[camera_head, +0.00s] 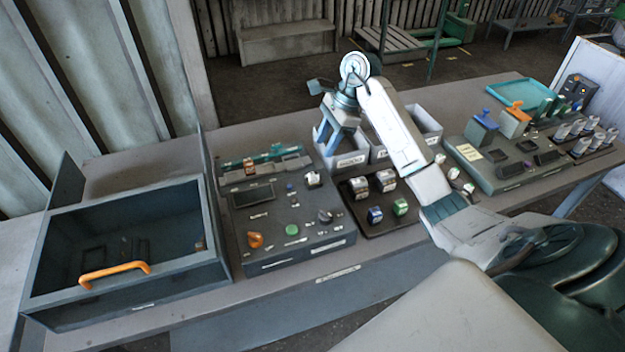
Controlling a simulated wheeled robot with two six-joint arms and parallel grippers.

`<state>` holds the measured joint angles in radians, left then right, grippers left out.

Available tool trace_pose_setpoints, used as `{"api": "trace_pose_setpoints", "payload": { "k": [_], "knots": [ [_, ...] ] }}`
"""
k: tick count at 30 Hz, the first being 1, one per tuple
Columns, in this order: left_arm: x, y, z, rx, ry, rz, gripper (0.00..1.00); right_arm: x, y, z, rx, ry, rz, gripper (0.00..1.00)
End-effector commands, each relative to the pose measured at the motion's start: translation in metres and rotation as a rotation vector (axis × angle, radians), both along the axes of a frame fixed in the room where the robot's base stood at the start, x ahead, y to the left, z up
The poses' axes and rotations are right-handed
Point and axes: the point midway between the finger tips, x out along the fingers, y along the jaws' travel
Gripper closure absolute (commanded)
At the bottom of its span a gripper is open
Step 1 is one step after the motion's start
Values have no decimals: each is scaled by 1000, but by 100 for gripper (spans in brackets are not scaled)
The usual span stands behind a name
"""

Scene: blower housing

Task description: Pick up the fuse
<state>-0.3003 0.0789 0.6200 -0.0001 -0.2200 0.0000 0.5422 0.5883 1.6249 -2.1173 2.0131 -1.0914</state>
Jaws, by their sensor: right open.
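My right gripper (336,146) points down over the left one of the white labelled bins (352,161), its two blue fingers spread apart. The fingertips are at the bin's opening, and no object shows between them. I cannot make out the fuse for certain; the bin's inside is mostly hidden by the fingers and the front wall. Small parts, some pale and some coloured, lie on the grey panel (262,228) to the left, too small to name surely. My left gripper is not in view.
A dark open box with an orange handle (114,273) stands at the left. A dark tray (378,223) with small blocks lies in front of the bins. A grey panel with blue and orange-topped parts (478,167) and a teal tray (527,92) are at the right.

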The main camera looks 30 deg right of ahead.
Motion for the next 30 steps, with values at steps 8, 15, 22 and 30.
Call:
{"api": "trace_pose_setpoints", "payload": {
  "k": [8, 15, 22, 30],
  "knots": [
    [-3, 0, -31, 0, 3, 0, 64, 3, 15, -40, 4, -1, 1, 58],
    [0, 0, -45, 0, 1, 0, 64, 1, 19, -55, 3, -1, 0, 58],
    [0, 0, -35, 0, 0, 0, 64, -1, 31, -80, 6, 2, -1, 58],
    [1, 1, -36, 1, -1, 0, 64, 0, 32, -88, 3, -2, 0, 58]
  ]
}}
